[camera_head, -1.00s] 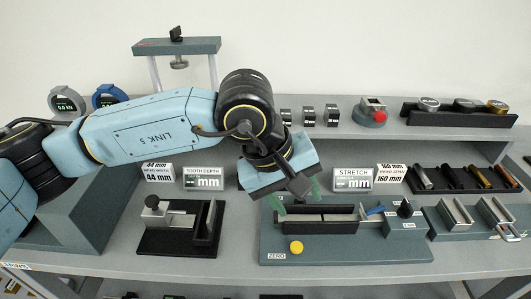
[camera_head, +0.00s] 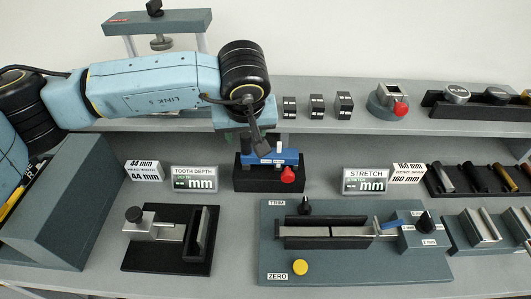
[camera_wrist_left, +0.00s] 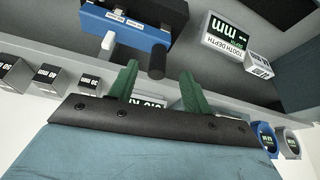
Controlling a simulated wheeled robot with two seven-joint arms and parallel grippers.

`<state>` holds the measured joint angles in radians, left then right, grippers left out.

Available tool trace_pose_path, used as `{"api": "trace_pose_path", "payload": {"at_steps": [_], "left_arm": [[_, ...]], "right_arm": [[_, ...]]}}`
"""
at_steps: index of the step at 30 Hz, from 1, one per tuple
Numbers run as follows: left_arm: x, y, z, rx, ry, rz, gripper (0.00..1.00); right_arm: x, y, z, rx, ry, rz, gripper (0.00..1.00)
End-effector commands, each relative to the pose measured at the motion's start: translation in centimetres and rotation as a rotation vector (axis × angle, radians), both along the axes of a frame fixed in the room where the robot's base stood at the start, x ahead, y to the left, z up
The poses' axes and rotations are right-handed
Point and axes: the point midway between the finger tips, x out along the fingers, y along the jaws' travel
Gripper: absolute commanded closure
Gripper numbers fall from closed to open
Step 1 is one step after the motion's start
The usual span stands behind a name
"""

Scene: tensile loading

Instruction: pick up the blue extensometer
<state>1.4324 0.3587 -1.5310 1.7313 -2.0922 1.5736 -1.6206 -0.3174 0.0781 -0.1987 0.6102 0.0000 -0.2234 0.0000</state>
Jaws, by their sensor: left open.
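The blue extensometer (camera_head: 275,157) rests on a black stand (camera_head: 270,181) with a red knob, at the back of the lower worktop. Its blue body (camera_wrist_left: 128,28) also shows at the top of the left wrist view, with white and black pegs projecting from it. My left gripper (camera_head: 258,138) is over the left part of the extensometer and hides some of it in the head view. My right gripper is not in view.
A stretch fixture (camera_head: 270,243) with a yellow button is at front right. A tooth-depth fixture (camera_head: 150,248) is at front left. Display signs (camera_head: 195,180) (camera_head: 366,181) flank the black stand. The upper shelf (camera_head: 420,127) carries small blocks (camera_head: 316,104) behind it.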

Motion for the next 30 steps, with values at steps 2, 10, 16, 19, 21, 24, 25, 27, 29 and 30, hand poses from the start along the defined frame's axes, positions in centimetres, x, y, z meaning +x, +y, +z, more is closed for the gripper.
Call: {"api": "trace_pose_path", "payload": {"at_steps": [2,10,16,19,21,24,25,27,29,30], "left_arm": [[0.2,0.0,-0.4,-0.001,-0.001,0.000,0.51],[1.5,0.1,-3.4,0.000,0.003,0.001,0.51],[2.3,0.2,-5.2,0.000,-0.001,-0.001,0.51],[2.4,0.3,-5.3,0.000,-0.001,-0.001,0.51],[2.4,0.3,-5.3,0.000,-0.001,-0.001,0.51],[2.4,0.3,-5.3,0.000,-0.001,-0.001,0.56],[2.4,0.3,-5.3,-0.001,-0.001,-0.002,0.60],[2.4,0.3,-5.3,-0.001,-0.001,-0.002,0.70],[2.4,0.3,-5.3,-0.001,-0.001,-0.002,0.77],[2.4,0.3,-5.3,-0.001,-0.001,-0.002,0.83]], "right_arm": [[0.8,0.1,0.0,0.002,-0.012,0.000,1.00],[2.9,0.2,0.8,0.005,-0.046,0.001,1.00],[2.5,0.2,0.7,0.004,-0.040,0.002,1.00],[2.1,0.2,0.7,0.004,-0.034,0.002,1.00],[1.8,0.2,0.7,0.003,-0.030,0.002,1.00],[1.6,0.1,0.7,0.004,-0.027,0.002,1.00],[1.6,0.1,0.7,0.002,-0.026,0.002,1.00],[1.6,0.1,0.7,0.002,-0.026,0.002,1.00],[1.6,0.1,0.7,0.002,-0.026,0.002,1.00],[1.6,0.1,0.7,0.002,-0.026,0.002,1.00]]}}
